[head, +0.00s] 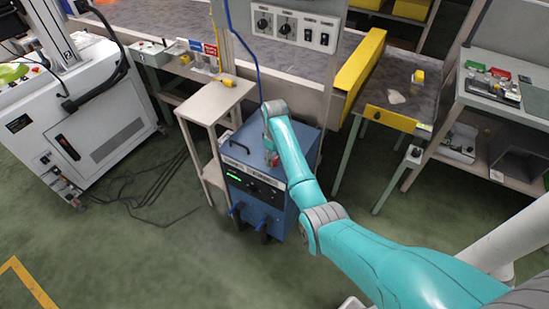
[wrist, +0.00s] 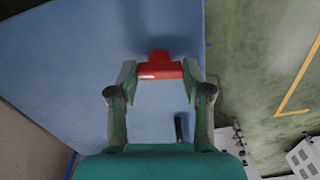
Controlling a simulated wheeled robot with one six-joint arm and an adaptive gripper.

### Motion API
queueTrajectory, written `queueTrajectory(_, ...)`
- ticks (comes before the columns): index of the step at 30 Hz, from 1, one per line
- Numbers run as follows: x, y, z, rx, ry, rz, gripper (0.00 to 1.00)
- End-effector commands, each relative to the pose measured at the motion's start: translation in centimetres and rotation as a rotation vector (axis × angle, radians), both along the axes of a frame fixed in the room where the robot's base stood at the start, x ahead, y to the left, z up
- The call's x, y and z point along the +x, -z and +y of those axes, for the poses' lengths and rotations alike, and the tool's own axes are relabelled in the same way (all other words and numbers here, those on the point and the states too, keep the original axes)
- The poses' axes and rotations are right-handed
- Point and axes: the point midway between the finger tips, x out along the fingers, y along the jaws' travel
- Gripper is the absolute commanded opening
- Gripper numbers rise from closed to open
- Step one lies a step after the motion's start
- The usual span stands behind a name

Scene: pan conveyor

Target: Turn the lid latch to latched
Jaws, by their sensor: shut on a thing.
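The lid latch is a red piece with a crosswise bar and a rounded knob (wrist: 160,70), on the flat blue lid (wrist: 80,60) in the wrist view. My gripper (wrist: 159,74) has one finger at each end of the red bar and is shut on it. In the head view the lid is the top of a blue cabinet (head: 262,199) with a dark front panel. My arm reaches down onto it, and a bit of red shows beside my gripper (head: 269,146). The latch's markings, if any, cannot be made out.
A dark handle (wrist: 179,128) stands on the lid near my gripper. A small beige table (head: 213,98) is left of the cabinet, and a control panel (head: 292,25) is above and behind it. A workbench (head: 405,90) stands right. Cables cross the floor at left; the front floor is clear.

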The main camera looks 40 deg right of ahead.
Motion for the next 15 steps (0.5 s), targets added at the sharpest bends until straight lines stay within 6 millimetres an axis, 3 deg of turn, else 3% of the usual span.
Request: queueTrajectory(15,-0.02,0.05,0.02,0.000,-0.185,0.001,0.15)
